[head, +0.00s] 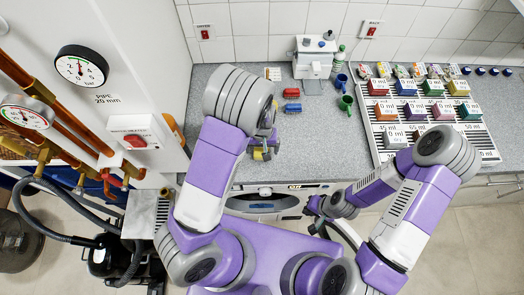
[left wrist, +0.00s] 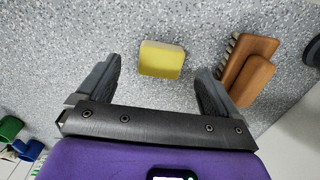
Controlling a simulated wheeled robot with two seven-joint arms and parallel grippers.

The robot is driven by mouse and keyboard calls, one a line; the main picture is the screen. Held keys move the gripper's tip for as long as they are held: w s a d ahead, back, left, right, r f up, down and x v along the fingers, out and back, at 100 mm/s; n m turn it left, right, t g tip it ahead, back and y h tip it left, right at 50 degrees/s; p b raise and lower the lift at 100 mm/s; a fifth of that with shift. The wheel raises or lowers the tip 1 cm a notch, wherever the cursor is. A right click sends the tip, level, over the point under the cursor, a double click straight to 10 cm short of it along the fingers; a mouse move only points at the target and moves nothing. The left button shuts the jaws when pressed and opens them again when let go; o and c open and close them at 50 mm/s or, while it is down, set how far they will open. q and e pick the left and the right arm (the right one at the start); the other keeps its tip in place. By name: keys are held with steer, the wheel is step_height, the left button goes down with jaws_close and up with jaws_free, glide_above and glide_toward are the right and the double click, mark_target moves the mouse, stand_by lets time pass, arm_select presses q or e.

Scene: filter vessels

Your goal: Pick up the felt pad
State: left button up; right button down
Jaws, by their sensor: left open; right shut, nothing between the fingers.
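A small yellow block (left wrist: 162,59), which looks like the felt pad, lies flat on the speckled grey worktop. In the left wrist view it lies between and slightly beyond the tips of my left gripper (left wrist: 158,75), touching neither finger. My left gripper (head: 265,142) is open and empty, pointing down near the worktop's front edge. In the head view a bit of yellow (head: 259,155) shows just below the fingers; the gripper hides part of it. My right gripper (head: 318,212) is shut and empty, in front of the worktop.
A brown wooden brush (left wrist: 247,70) lies close beside one finger. Green (head: 347,103) and blue (head: 341,82) mugs, and red (head: 291,93) and blue (head: 292,107) pieces, stand farther back. The worktop's middle is clear.

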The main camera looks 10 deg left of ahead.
arm_select(q)
step_height(320, 180, down, 4)
steer(key=shift+a+f, duration=0.15)
steer(key=shift+f, duration=0.05)
steer(key=shift+w, duration=0.1)
steer(key=shift+c, duration=0.2)
steer(key=c, duration=1.1)
step_height(320, 180, up, 10)
steer(key=shift+r+p, duration=0.1)
steer(key=shift+p, duration=0.25)
